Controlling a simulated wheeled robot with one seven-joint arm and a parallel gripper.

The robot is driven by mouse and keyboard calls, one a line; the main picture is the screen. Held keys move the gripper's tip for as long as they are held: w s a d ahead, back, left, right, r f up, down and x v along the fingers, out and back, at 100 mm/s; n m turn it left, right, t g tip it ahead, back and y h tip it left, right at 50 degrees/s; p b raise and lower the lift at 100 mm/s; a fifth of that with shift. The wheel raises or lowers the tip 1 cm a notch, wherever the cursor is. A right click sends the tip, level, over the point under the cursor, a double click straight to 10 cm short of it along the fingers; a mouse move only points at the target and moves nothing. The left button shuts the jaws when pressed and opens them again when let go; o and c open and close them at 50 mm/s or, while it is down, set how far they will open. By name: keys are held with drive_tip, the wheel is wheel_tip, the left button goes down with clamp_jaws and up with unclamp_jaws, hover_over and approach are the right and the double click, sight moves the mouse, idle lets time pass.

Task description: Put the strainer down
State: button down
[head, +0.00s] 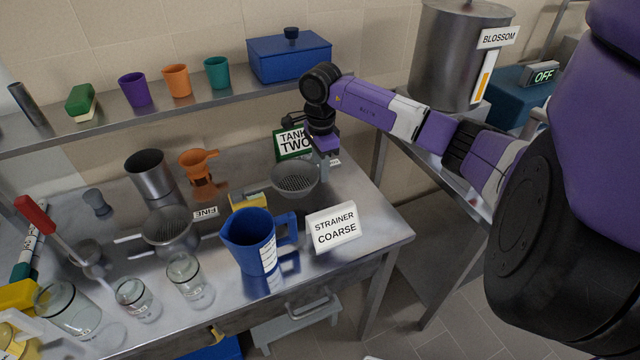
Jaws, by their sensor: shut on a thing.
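My gripper (322,160) points down at the right part of the steel table and is shut on the coarse strainer, at its far side. The strainer (295,180) is a round metal bowl with a perforated bottom, held roughly level. It is behind the white "STRAINER COARSE" sign (334,227). I cannot tell whether its base touches the tabletop. The fingertips and the strainer's handle are partly hidden by the wrist. A second strainer (168,232) with a handle stands at the left beside the "FINE" label (205,212).
A blue jug (252,242) stands in front of the strainer, left of the sign. The "TANK TWO" sign (292,142) is close behind my gripper. An orange funnel (199,170), a steel cup (150,175) and several glass jars stand further left. A shelf (225,97) runs behind.

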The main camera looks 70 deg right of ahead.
sight(321, 196)
drive_tip(key=shift+f+p, duration=0.4)
drive_tip(key=shift+f, duration=3.05)
drive_tip(key=c, duration=1.2)
unclamp_jaws()
drive_tip(key=shift+f, duration=0.1)
drive_tip(key=shift+o, duration=0.2)
